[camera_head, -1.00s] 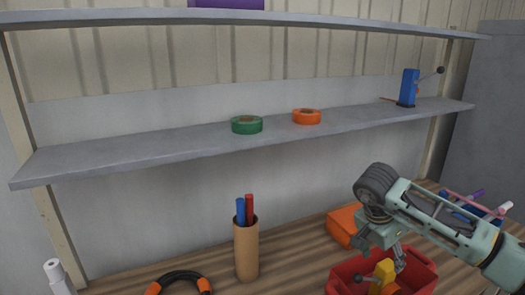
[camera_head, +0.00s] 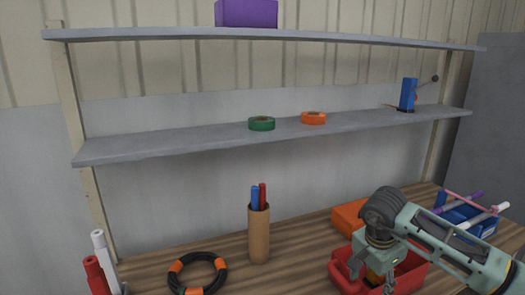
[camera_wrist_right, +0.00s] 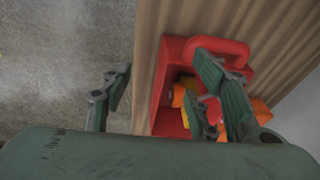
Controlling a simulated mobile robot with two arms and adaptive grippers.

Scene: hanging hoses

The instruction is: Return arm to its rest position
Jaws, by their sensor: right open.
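My right arm (camera_head: 445,240) reaches in from the right in the head view. Its gripper (camera_head: 378,272) points down at the red bin (camera_head: 412,282), partly hiding it. In the right wrist view, the gripper (camera_wrist_right: 165,88) is open, with nothing between its fingers. One finger shows over the grey floor, the others in front of the red bin (camera_wrist_right: 172,55). A yellow piece (camera_wrist_right: 187,82) and orange pieces lie in the bin, partly hidden by the fingers. My left gripper is not in view.
An orange box (camera_head: 348,215) stands behind the bin, and a blue tray (camera_head: 470,218) with pens is at right. A cardboard tube (camera_head: 259,235) with pens and a black-orange ring (camera_head: 198,273) are left of it. A shelf (camera_head: 200,142) carries two tape rolls.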

